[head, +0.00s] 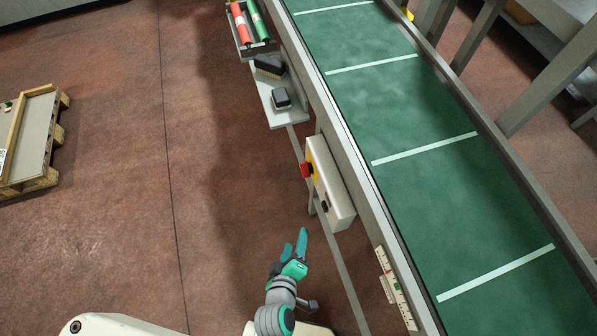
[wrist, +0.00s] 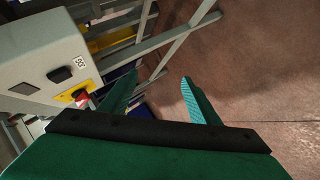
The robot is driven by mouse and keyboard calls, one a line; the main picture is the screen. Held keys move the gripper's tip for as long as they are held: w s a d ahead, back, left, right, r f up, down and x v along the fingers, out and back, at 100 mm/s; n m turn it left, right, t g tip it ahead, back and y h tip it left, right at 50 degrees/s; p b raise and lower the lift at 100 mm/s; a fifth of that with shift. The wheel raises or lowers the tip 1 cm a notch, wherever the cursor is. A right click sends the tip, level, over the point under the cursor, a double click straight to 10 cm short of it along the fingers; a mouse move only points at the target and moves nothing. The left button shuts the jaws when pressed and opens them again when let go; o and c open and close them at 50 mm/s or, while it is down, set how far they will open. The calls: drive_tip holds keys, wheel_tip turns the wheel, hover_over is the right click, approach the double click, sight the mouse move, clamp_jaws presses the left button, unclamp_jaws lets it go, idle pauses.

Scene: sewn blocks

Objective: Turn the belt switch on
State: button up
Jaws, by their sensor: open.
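A pale control box (head: 335,190) is mounted on the near side of the green conveyor belt (head: 420,110). It has a red button (head: 306,170) on a yellow plate and a small black switch (head: 324,206) nearer to me. Which way the switch is set cannot be told. My gripper (head: 296,241) is open and empty, below and left of the box, apart from it; its fingers also show in the wrist view (wrist: 160,78).
A grey shelf (head: 277,103) with a brush and a dark block juts from the conveyor frame beyond the box. A rack with red and green rollers (head: 249,22) is farther back. A wooden pallet (head: 40,140) lies far left. The floor between is clear.

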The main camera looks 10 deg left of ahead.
drive_tip(key=w+a+n+h, duration=0.2)
drive_tip(key=w+n+h, duration=0.15)
drive_tip(key=w, duration=0.25)
drive_tip(key=n+h, duration=0.2)
drive_tip(key=h, duration=0.5)
approach(304, 171)
drive_tip(key=shift+g, duration=0.3)
drive_tip(key=x, duration=0.8)
drive_tip(key=shift+a+r, duration=0.1)
drive_tip(key=shift+r, duration=0.1)
drive_tip(key=c, duration=1.1)
